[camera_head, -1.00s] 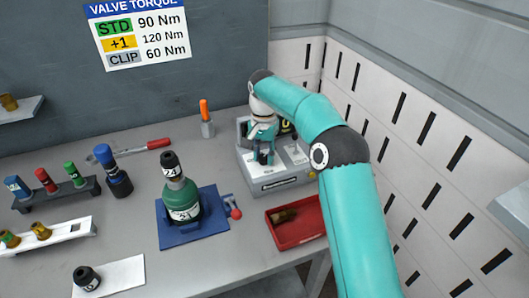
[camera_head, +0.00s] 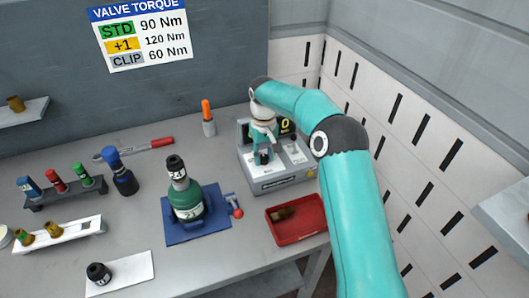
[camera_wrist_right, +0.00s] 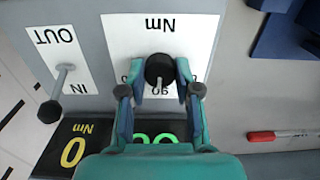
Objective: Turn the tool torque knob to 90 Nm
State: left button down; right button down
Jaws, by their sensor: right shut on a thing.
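The torque tester (camera_head: 275,183) is a grey box at the back right of the bench. Its black torque knob (camera_wrist_right: 159,69) sits on a white Nm plate in the right wrist view, with a "90" mark beside it. My right gripper (camera_wrist_right: 159,72) is shut on the knob, one finger on each side. In the head view this gripper (camera_head: 263,157) reaches down onto the tester and mostly hides the knob. The tester's display (camera_wrist_right: 72,152) shows a yellow 0 Nm; green digits beside it are partly hidden by my gripper. My left gripper is not in view.
An IN/OUT lever (camera_wrist_right: 62,80) stands beside the knob. A red tray (camera_head: 297,226) with a brass part is in front of the tester. A green cylinder (camera_head: 186,203) stands on a blue base to the left. The sign (camera_head: 140,35) reads STD 90 Nm.

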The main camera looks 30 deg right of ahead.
aim_at(264, 156)
jog(key=shift+n, duration=0.5)
jog(key=c, duration=0.8)
grip_release()
notch_tip(264, 156, up, 12)
jog(key=shift+f, duration=0.1)
dwell(0.3)
